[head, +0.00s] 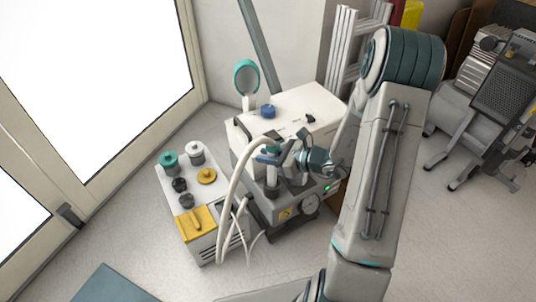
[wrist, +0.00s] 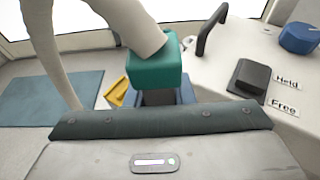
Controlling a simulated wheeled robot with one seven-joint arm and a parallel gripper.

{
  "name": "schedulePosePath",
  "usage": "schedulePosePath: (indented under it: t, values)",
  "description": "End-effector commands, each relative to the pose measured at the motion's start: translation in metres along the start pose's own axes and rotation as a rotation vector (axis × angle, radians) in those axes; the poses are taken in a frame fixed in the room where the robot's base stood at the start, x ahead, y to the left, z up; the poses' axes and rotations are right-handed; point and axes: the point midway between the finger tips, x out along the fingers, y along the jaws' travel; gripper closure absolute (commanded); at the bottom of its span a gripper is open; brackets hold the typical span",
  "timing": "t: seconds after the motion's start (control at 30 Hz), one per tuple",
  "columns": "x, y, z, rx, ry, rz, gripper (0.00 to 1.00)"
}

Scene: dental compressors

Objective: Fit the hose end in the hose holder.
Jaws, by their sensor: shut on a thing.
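The hose end is a teal block (wrist: 155,70) on a thick pale hose (wrist: 140,25). In the head view the teal end (head: 271,149) shows small at the top of the arched hose (head: 229,195). My gripper (head: 270,156) is shut on the hose end, above the front of the compressor unit. In the wrist view blue and dark parts (wrist: 184,97) show just below the teal block; I cannot tell whether they are fingers or holder. I cannot identify the hose holder with certainty, nor tell whether the hose end touches it.
The white housing (head: 310,103) carries a blue knob (head: 268,111). In the wrist view a black switch (wrist: 252,78) sits beside "Held" and "Free" labels, near a black handle (wrist: 210,28). A low unit with knobs and a yellow tray (head: 196,222) stands left.

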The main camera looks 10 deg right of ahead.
Motion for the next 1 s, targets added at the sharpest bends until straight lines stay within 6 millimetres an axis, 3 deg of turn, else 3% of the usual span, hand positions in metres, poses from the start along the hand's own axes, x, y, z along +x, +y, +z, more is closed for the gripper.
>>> schedulePosePath:
  t: [0.57,1.0]
  values:
    - [0.003,0.0,-0.01,0.0,0.0,0.0,1.0]
    - [0.009,0.0,-0.03,0.0,0.0,0.0,1.0]
